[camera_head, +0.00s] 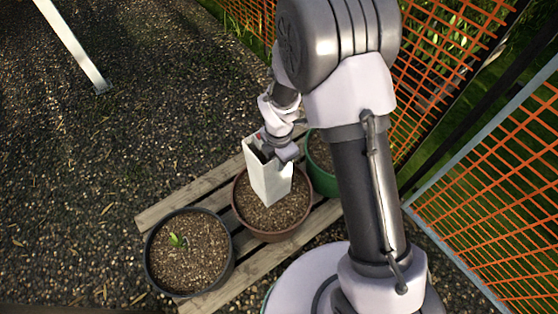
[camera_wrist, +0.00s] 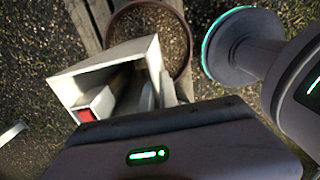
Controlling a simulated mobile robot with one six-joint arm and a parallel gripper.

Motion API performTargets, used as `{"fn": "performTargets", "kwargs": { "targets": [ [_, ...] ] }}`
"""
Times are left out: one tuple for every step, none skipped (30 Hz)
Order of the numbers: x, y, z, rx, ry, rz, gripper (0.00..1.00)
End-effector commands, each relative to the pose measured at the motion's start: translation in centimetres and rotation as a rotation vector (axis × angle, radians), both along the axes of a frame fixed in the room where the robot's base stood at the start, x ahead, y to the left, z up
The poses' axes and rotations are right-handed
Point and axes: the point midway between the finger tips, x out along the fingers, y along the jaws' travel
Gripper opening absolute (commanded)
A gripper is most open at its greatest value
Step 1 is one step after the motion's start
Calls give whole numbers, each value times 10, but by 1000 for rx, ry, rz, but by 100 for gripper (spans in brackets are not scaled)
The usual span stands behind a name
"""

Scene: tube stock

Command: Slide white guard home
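The white guard (camera_head: 269,184) is a square, hollow tube standing nearly upright over the brown pot (camera_head: 238,207). Its lower end is in front of the soil in that pot; I cannot tell whether it touches. No seedling shows in this pot; the guard may hide one. My gripper (camera_head: 274,150) is at the guard's top, with one finger appearing inside the mouth and the wall pinched. In the wrist view the guard's open mouth (camera_wrist: 75,73) faces the camera, with a red-tipped white part (camera_wrist: 95,104) inside it. The far fingertip is partly hidden.
A black pot (camera_head: 150,262) with a small green seedling (camera_head: 177,240) stands at the front left. A green pot (camera_head: 309,160) stands behind, partly hidden by my arm. The pots stand on wooden slats (camera_head: 165,207). Orange mesh fencing (camera_head: 500,210) bounds the right; gravel lies open at left.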

Motion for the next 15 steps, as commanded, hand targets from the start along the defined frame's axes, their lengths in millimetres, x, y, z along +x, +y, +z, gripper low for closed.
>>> {"fn": "performTargets", "kwargs": {
  "targets": [
    [0, 0, -5, 0, 0, 0, 0],
    [0, 0, -6, 0, 0, 0, 0],
    [0, 0, -7, 0, 0, 0, 0],
    [0, 0, -9, 0, 0, 0, 0],
    [0, 0, -10, 0, 0, 0, 0],
    [0, 0, -13, 0, 0, 0, 0],
    [0, 0, -14, -1, 1, 0, 0],
    [0, 0, -16, 0, 0, -1, 0],
    [0, 0, -18, 0, 0, -1, 0],
    [0, 0, -20, 0, 0, -1, 0],
    [0, 0, -21, 0, 0, -1, 0],
    [0, 0, -24, 0, 0, -1, 0],
    [0, 0, -26, 0, 0, -1, 0],
    [0, 0, -27, -1, 1, -1, 0],
    [0, 0, -29, -1, 1, -1, 0]
  ]
}}
